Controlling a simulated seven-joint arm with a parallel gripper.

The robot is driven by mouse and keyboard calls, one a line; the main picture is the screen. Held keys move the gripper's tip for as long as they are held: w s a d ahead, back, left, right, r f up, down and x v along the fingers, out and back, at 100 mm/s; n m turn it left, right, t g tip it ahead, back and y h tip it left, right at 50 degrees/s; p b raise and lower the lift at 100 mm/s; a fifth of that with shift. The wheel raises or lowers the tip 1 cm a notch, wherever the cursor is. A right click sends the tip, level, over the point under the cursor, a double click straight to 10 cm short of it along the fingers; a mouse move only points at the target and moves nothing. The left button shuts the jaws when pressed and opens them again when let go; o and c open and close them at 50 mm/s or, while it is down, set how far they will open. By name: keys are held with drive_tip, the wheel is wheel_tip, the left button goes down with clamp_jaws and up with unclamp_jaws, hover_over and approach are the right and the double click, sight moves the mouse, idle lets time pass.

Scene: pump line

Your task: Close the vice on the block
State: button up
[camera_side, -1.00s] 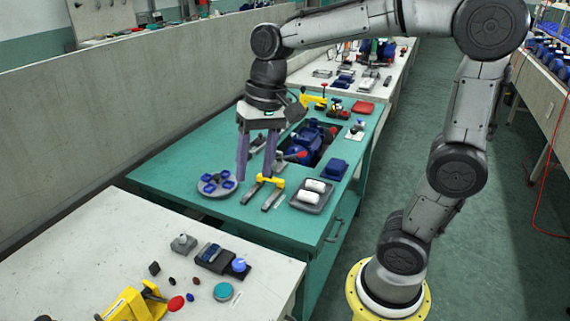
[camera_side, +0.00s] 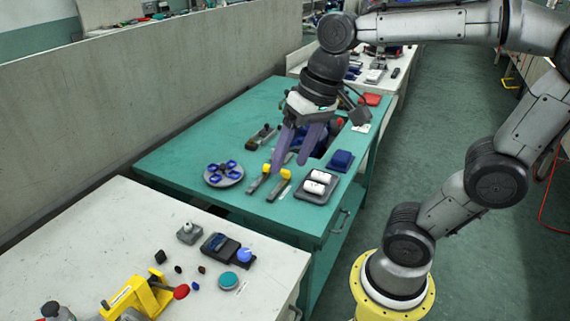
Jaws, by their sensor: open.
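My gripper (camera_side: 290,166) points down over the middle of the green bench (camera_side: 190,150), with its two purple fingers apart and nothing seen between them. A low grey metal fixture (camera_side: 262,138) with a dark end is left of the fingers; it may be the vice, but I cannot tell for sure. No block can be made out in it. Two grey bars with yellow ends (camera_side: 279,186) lie just below the fingertips in the picture. Whether the fingers touch anything is unclear. The gripper partly hides a dark recess with blue parts behind it.
A round grey plate with blue pieces (camera_side: 223,174) is at the left. A grey tray with white cylinders (camera_side: 317,186) and a blue block-like part (camera_side: 341,160) are at the right. A white bench (camera_side: 110,230) in front holds a yellow frame (camera_side: 140,298) and small parts.

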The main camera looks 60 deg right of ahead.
drive_tip(key=w+r, duration=0.1)
drive_tip(key=g, duration=0.4)
hover_over(244, 252)
drive_tip(key=d, duration=0.2)
wheel_tip(244, 252, down, 4)
drive_tip(key=w+f+g, duration=0.3)
drive_tip(key=w+f, duration=0.3)
drive_tip(key=f, duration=0.6)
drive_tip(key=shift+n, duration=0.4)
drive_tip(key=x, duration=1.4)
drive_tip(key=shift+s+a, duration=0.2)
drive_tip(key=shift+s, duration=0.3)
